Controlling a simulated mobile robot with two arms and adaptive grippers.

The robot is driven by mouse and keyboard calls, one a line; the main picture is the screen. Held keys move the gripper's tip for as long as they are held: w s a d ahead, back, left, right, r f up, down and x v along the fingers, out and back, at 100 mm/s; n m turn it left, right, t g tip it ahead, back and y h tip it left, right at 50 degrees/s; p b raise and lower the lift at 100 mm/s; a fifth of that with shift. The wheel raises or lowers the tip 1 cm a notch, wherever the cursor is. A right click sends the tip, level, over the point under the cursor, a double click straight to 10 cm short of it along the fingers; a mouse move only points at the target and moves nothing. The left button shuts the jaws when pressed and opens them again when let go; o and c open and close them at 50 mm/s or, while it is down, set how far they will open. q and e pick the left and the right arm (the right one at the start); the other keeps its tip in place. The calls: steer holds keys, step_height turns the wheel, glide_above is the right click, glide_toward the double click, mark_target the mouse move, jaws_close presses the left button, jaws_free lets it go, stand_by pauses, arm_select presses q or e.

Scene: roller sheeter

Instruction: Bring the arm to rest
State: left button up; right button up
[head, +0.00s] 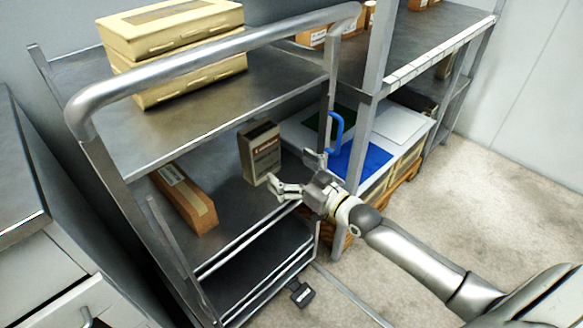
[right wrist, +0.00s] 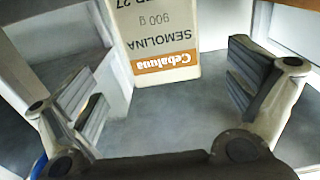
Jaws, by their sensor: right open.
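My right gripper (head: 296,171) is open and empty at the open side of the metal cart (head: 215,45), over its middle shelf (head: 225,190). A beige carton with an orange label band, marked semolina (head: 262,155), stands upright on that shelf just beyond the fingers. In the right wrist view the semolina carton (right wrist: 155,38) shows upside down, ahead of the spread fingers (right wrist: 160,95) and apart from them. My left gripper is not in view.
A long brown box (head: 185,197) lies on the middle shelf. Yellow boxes (head: 175,45) are stacked on the top shelf. A rack with blue-topped crates (head: 365,165) stands close behind my right gripper. The floor (head: 490,195) at right is clear.

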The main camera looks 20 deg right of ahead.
steer(key=shift+s+d, duration=0.1)
steer(key=shift+s, duration=0.2)
